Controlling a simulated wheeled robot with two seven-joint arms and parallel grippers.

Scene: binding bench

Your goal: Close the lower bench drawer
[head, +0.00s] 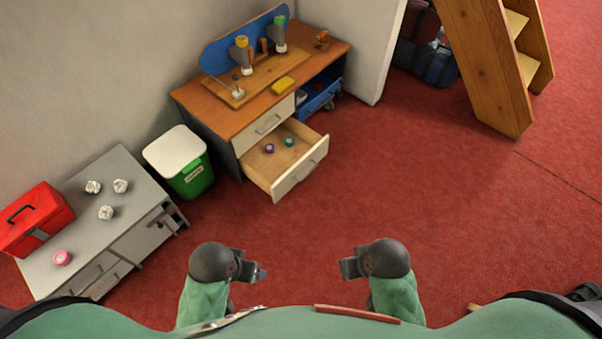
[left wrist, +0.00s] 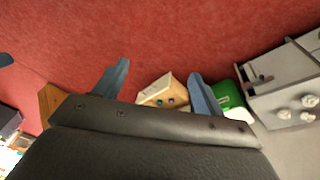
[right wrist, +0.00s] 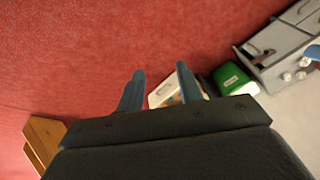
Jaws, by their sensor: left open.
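The lower bench drawer (head: 290,183) is pulled well out of the wooden-topped bench (head: 228,112), with its pale front facing the open floor. A purple roll and a teal roll lie in it. The drawer also shows in the left wrist view (left wrist: 153,89), between my fingers. The upper drawer (head: 268,121) above it looks shut. My left gripper (head: 262,273) is open and empty, well short of the drawer. My right gripper (head: 343,268) is also apart from the drawer; its fingers (right wrist: 160,88) stand apart with nothing visibly held.
A green bin with a white lid (head: 175,150) stands left of the bench. A grey cabinet (head: 120,235) with a red toolbox (head: 35,218) is at the left. A blue tray (head: 320,97) sits in the bench's right side. A wooden ladder (head: 487,60) is at upper right. The red floor (head: 400,180) is clear before the drawer.

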